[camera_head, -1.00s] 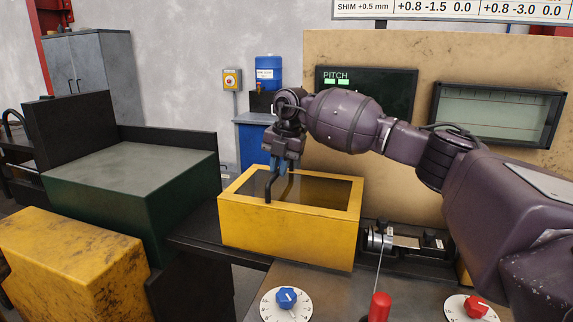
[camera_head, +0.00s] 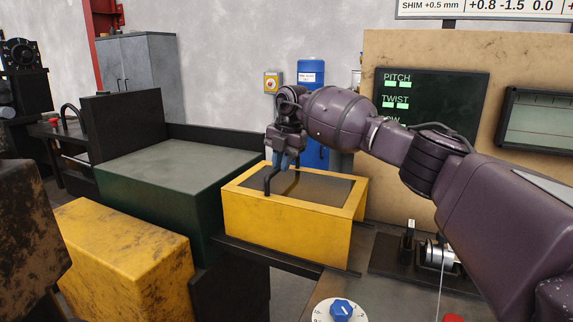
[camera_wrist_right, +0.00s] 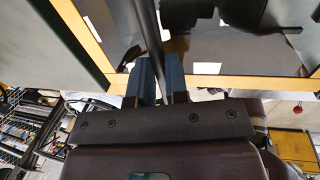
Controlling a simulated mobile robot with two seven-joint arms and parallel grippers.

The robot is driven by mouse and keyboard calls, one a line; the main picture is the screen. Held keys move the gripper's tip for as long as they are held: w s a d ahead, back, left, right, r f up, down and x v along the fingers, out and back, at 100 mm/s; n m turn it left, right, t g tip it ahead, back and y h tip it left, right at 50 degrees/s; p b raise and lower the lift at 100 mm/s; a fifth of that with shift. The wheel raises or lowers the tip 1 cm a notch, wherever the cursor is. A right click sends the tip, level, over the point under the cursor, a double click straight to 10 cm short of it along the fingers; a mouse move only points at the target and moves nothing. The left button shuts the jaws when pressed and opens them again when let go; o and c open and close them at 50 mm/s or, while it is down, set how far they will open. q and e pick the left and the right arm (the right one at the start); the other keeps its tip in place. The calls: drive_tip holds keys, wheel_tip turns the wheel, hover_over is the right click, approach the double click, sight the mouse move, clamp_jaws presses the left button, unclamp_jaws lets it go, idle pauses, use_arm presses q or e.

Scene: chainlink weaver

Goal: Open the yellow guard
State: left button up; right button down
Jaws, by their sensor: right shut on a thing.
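The yellow guard (camera_head: 290,230) is a box-like cover with a dark window in its top, near the middle of the head view. A thin black bent handle (camera_head: 267,184) stands at its near left part. My right gripper (camera_head: 279,163) is above the guard and shut on this handle. In the right wrist view the black handle (camera_wrist_right: 148,35) runs between the two bluish fingers, and part of the guard's yellow frame (camera_wrist_right: 250,86) shows. My left gripper is not in view.
A dark green machine block (camera_head: 165,190) stands left of and behind the guard. A yellow housing (camera_head: 125,250) is at the lower left. A metal spool (camera_head: 437,255) on a black base lies uncovered right of the guard. A blue dial (camera_head: 341,310) is in front.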

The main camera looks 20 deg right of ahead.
drive_tip(key=shift+r, duration=0.1)
drive_tip(key=c, duration=1.1)
unclamp_jaws()
drive_tip(key=r, duration=0.3)
drive_tip(key=s+d+r, duration=0.1)
drive_tip(key=r, duration=0.3)
drive_tip(key=r+p, duration=0.1)
drive_tip(key=r, duration=0.2)
drive_tip(key=shift+s+d+r, duration=0.15)
drive_tip(key=shift+s+r, duration=0.1)
drive_tip(key=shift+s, duration=0.1)
